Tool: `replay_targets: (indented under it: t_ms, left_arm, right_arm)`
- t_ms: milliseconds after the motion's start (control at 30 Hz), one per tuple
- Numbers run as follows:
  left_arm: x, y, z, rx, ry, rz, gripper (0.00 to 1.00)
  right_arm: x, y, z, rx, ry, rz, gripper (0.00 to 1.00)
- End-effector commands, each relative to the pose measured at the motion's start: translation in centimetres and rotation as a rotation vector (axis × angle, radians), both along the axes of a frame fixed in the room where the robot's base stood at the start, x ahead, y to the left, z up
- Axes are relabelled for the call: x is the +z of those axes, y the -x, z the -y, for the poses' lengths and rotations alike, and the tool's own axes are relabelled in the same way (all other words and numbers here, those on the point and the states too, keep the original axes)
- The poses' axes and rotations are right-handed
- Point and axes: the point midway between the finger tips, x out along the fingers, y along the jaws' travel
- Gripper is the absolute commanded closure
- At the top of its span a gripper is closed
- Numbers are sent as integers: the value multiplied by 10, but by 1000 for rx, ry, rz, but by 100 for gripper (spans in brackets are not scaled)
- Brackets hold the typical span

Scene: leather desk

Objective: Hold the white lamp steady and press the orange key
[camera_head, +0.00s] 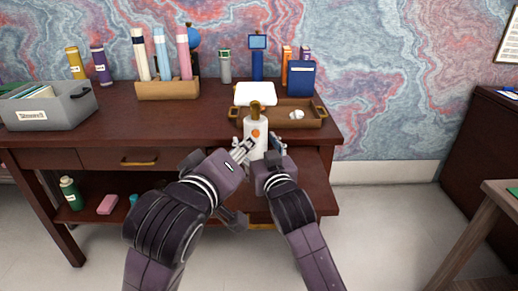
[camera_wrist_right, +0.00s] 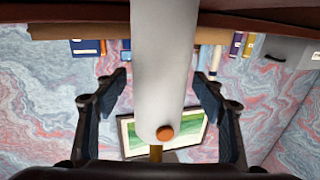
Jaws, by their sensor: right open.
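The white lamp (camera_head: 250,125) stands upright near the front edge of the desk, with a brass-coloured top. The orange key (camera_head: 255,133) is a round button on its upper body. In the right wrist view the lamp (camera_wrist_right: 163,55) appears upside down, with the orange key (camera_wrist_right: 164,133) low in the picture. My right gripper (camera_wrist_right: 162,85) is open, with one finger on each side of the lamp and background showing between fingers and lamp. My left gripper (camera_head: 243,150) is close to the lamp's left side, below the key. Its finger opening is unclear.
A brown tray (camera_head: 310,120) sits just right of and behind the lamp, with a blue box (camera_head: 301,78) behind it. The desk top between bin and lamp is clear.

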Motion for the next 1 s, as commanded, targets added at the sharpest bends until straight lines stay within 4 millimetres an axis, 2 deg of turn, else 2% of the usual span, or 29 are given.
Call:
replay_targets:
  t_ms: [367,900,1000]
  left_arm:
    - [0,0,0,0,0,0,71]
    - [0,0,0,0,0,0,71]
    - [0,0,0,0,0,0,82]
  right_arm:
    - [0,-5,-1,0,-1,1,38]
    - [0,-4,-1,0,0,1,97]
    - [0,-4,-1,0,0,1,97]
